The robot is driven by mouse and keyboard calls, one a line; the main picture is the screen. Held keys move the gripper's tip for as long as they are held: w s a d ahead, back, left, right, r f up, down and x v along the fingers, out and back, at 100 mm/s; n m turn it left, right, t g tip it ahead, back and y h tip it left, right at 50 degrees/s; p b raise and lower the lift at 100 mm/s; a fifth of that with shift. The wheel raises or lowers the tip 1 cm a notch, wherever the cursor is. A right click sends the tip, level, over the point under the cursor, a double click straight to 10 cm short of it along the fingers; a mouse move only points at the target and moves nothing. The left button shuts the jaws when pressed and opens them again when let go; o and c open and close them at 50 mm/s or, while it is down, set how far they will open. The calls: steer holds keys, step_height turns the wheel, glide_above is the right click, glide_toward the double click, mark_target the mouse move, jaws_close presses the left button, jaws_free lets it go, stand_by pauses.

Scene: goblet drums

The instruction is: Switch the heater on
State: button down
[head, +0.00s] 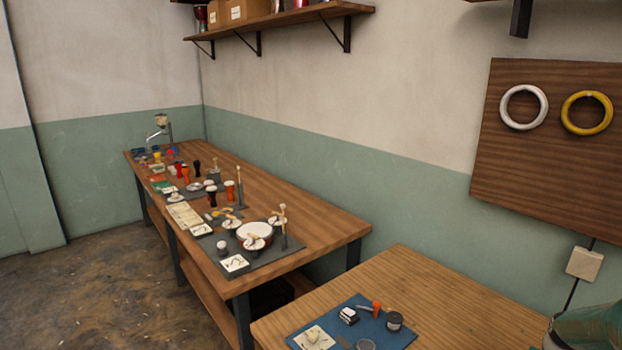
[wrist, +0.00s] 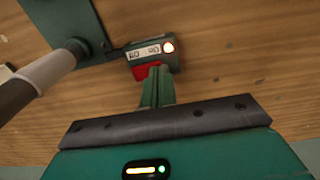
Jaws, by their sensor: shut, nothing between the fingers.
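In the wrist view, a small dark switch box (wrist: 153,55) with a red rocker part (wrist: 146,71) lies over the wood surface. A round light on its face glows red-white, and two small white labels beside it are too blurred to read surely. My gripper (wrist: 157,72) is shut and empty, with its fingertips at the lower edge of the box by the red part. I cannot tell whether they touch it. The fingers hide part of the box. The box and gripper do not show in the head view.
A dark plate (wrist: 62,22) and a grey-and-brown rod (wrist: 45,72) are left of the switch box. In the head view, a long bench (head: 310,222) holds drums and tools.

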steer(key=shift+r, duration=3.45)
steer(key=shift+a+r, duration=0.1)
steer(key=s+a+r+n+t+h, duration=0.1)
steer(key=a+r+n, duration=0.2)
steer(key=a+r, duration=0.65)
steer(key=s+a+r+n+t+h, duration=0.15)
steer(key=a+r, duration=0.45)
steer(key=a, duration=0.6)
steer(key=s+a+r+n+t+y, duration=0.2)
steer(key=s+a+n, duration=0.3)
steer(key=s+a, duration=0.8)
steer(key=a+r+t, duration=0.1)
steer(key=a, duration=0.1)
steer(key=shift+s+a+r+n, duration=0.15)
steer(key=shift+a+r+n, duration=0.05)
steer(key=shift+a+n, duration=0.15)
